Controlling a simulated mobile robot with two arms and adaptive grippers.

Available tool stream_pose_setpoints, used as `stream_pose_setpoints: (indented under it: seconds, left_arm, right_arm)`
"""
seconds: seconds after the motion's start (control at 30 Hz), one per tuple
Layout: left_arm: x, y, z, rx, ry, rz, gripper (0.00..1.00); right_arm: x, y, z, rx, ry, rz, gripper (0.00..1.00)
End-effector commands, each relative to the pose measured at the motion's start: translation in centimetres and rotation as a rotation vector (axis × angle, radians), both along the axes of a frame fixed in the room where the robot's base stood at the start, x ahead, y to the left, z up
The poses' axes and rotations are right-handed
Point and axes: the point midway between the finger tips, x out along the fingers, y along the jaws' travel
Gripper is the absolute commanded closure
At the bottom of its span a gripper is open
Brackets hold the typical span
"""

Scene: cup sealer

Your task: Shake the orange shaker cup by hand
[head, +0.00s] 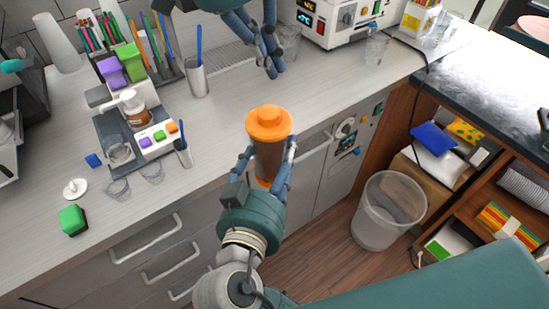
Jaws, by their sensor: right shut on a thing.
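The orange shaker cup (269,143) has an orange lid and a dark brownish see-through body. It is upright in the middle of the head view, in front of the counter edge. My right gripper (268,172) comes from below and is shut around the cup's body, with a finger on each side. My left gripper (272,67) is higher up, over the back of the counter, apart from the cup. Its fingers seem a little spread, with nothing visible between them.
The counter (330,100) has free room in its middle. A sealing machine (130,120), a straw holder and a grey cup (197,78) stand at left. Clear glasses (377,49) and a white appliance (340,22) are at the back. A bin (390,210) stands on the floor.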

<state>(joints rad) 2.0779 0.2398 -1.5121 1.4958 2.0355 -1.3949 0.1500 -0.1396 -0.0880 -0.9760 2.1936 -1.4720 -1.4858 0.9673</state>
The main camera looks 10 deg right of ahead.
Motion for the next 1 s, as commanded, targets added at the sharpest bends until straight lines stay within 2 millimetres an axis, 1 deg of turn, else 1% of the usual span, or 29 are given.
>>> stream_pose_setpoints:
  seconds: [0.03,0.1,0.2,0.27,0.6,0.7,0.8,1.0]
  left_arm:
    - [-0.6,0.4,0.6,0.034,-0.005,-0.007,1.0]
    - [-1.2,0.8,1.0,0.065,-0.003,-0.012,1.0]
    - [-1.5,1.1,0.9,0.086,-0.002,-0.016,1.0]
    - [-1.6,1.1,0.6,0.089,-0.003,-0.016,1.0]
    - [-1.6,1.1,-3.0,0.088,-0.002,-0.016,1.0]
    - [-1.5,1.1,-3.6,0.086,-0.002,-0.015,1.0]
    - [-1.5,1.1,-4.1,0.086,-0.002,-0.015,1.0]
    - [-1.5,1.1,-4.2,0.084,-0.002,-0.015,1.0]
  right_arm:
    - [0.0,0.0,0.2,0.0,-0.005,0.0,0.58]
    - [0.0,0.0,0.2,0.0,-0.005,0.0,0.58]
    - [0.0,0.0,0.2,0.0,-0.005,0.0,0.58]
    - [0.0,0.0,0.2,0.0,-0.005,0.0,0.58]
    - [0.0,0.0,0.2,0.0,-0.005,0.0,0.58]
    - [0.0,0.0,0.2,0.0,-0.005,0.0,0.58]
    - [0.0,0.0,0.2,0.0,-0.005,0.0,0.58]
    - [0.0,0.0,0.2,0.0,-0.005,0.0,0.58]
